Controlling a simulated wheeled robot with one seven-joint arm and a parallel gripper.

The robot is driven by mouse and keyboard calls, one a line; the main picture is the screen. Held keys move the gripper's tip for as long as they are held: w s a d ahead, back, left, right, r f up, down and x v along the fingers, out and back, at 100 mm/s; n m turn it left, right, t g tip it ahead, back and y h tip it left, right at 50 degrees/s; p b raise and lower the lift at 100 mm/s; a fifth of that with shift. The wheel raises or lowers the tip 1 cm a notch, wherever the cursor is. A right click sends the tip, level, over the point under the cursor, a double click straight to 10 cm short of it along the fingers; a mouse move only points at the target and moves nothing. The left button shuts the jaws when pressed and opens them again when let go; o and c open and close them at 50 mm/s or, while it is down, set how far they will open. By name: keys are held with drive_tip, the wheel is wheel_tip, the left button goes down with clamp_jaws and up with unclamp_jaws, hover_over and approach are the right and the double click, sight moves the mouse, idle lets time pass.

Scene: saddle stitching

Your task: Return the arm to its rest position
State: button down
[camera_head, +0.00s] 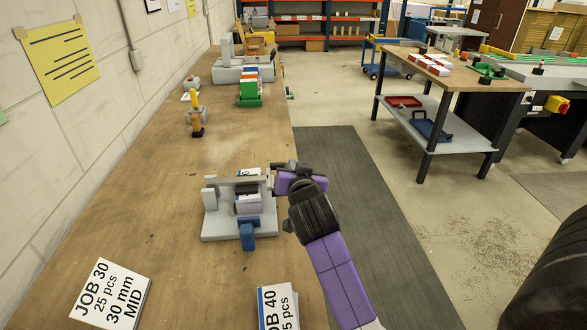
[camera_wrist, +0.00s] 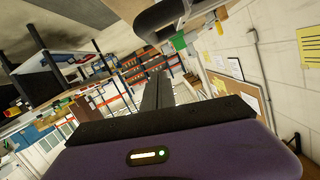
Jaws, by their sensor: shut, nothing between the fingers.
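My gripper (camera_wrist: 158,74) shows in the wrist view as two long dark fingers pressed together, with nothing between them. In the head view my purple arm reaches in from the lower right, and the gripper end (camera_head: 284,168) is at the right edge of the wooden bench (camera_head: 170,215). It is just right of a grey fixture (camera_head: 212,222) that holds a stack of booklets (camera_head: 248,204) and has a blue block at its front. I cannot tell from this view whether the gripper touches the fixture. The fingertips are not clear in the head view.
Job cards, JOB 30 (camera_head: 110,295) and JOB 40 (camera_head: 278,306), lie at the bench's near end. An orange-and-black tool (camera_head: 195,120) and a green holder (camera_head: 250,100) stand farther back. A side table (camera_head: 455,78) stands right, across open floor with a dark mat (camera_head: 370,230).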

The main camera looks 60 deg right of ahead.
drive_tip(key=v, duration=0.7)
drive_tip(key=shift+a+b, duration=0.3)
drive_tip(key=shift+b, duration=0.1)
drive_tip(key=shift+s+r, duration=0.1)
drive_tip(key=shift+r, duration=0.05)
drive_tip(key=w+a+r+n+t+y, duration=0.1)
drive_tip(key=w+a+n+t+y, duration=0.2)
drive_tip(key=a+n+t, duration=0.65)
drive_tip(key=s+a+f+n+y, duration=0.1)
drive_tip(key=s+a+f+y, duration=0.1)
drive_tip(key=a, duration=0.3)
drive_tip(key=s+a+f+n+y, duration=0.1)
drive_tip(key=s+a+f+y, duration=0.1)
drive_tip(key=s+a, duration=0.3)
drive_tip(key=s+a+f+n+y, duration=0.1)
drive_tip(key=s+a+f+y, duration=0.1)
drive_tip(key=a, duration=0.5)
drive_tip(key=shift+s+f+y, duration=0.3)
drive_tip(key=shift+s, duration=0.5)
drive_tip(key=s+a+f+g+y, duration=0.1)
drive_tip(key=s, duration=0.2)
drive_tip(key=s+a+f+n+g+y, duration=0.1)
drive_tip(key=s+a+f, duration=0.1)
drive_tip(key=s, duration=0.2)
drive_tip(key=s+a+f+g+y, duration=0.1)
drive_tip(key=s+a+f, duration=0.1)
drive_tip(key=s, duration=0.2)
drive_tip(key=shift+s+a+f, duration=0.2)
drive_tip(key=shift+s+f, duration=0.05)
